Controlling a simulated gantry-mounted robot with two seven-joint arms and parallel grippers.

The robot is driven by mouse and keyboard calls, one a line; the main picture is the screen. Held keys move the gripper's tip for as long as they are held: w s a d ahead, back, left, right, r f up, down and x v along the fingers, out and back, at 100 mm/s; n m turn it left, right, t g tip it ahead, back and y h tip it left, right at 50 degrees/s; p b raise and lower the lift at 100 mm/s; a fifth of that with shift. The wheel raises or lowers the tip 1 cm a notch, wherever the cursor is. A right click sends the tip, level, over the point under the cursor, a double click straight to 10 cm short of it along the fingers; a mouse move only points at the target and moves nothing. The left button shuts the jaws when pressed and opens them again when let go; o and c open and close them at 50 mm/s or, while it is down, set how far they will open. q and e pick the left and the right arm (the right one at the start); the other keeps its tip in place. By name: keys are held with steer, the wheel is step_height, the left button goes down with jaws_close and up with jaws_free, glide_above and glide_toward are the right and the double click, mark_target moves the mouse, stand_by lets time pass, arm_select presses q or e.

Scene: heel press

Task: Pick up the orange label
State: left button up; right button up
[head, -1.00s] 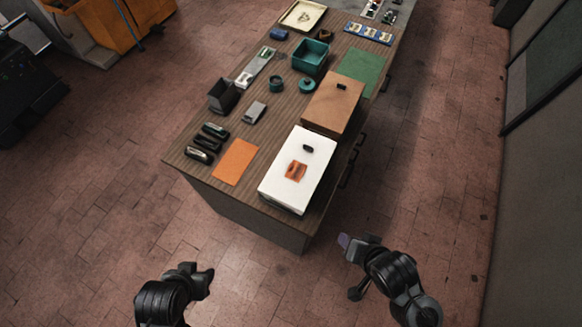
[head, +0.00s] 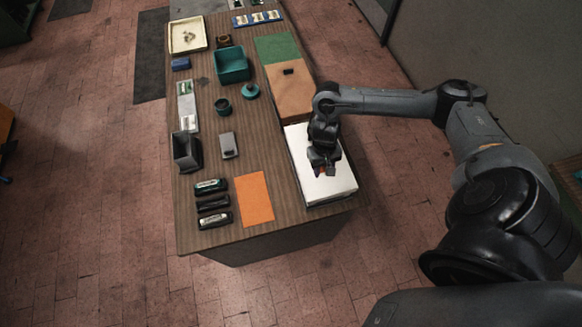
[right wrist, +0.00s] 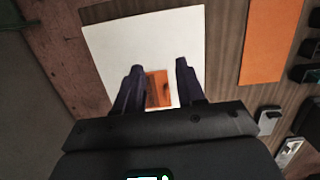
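The orange label (right wrist: 158,90) lies on top of the white box (right wrist: 115,45), and dark marks show on it. In the right wrist view it sits between my two fingers, partly hidden by the gripper body. In the head view only a sliver of orange shows by my right gripper (head: 323,168), which is over the white box (head: 335,186). My right gripper is open, with its fingertips (right wrist: 160,67) apart and nothing held between them. I cannot tell how far the tips are above the box. My left gripper is out of view.
A larger orange sheet (head: 254,199) lies left of the white box, with several dark stampers (head: 212,203) beside it. A brown box (head: 290,92) stands behind the white box. A grey block (head: 228,145) and a dark holder (head: 184,155) are further left.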

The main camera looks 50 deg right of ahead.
steer(key=shift+t+h, duration=0.4)
steer(key=shift+t, duration=0.4)
steer(key=w+d+b, duration=0.1)
steer(key=w+d, duration=0.3)
steer(key=shift+w+d+r+b, duration=0.15)
steer(key=shift+w+d+b, duration=0.15)
steer(key=shift+w+b, duration=0.1)
steer(key=shift+a+f, duration=0.1)
steer(key=shift+f, duration=0.85)
steer(key=f, duration=0.3)
steer(key=shift+w+a+f, duration=0.1)
steer(key=shift+w+a, duration=0.05)
steer(key=shift+a, duration=0.1)
steer(key=shift+f, duration=0.55)
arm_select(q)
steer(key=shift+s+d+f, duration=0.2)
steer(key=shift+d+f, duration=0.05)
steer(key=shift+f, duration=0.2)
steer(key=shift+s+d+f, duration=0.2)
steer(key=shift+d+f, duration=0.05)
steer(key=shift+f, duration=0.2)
arm_select(e)
steer(key=shift+d, duration=0.1)
steer(key=shift+c, duration=0.3)
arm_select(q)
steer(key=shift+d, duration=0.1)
arm_select(e)
jaws_close()
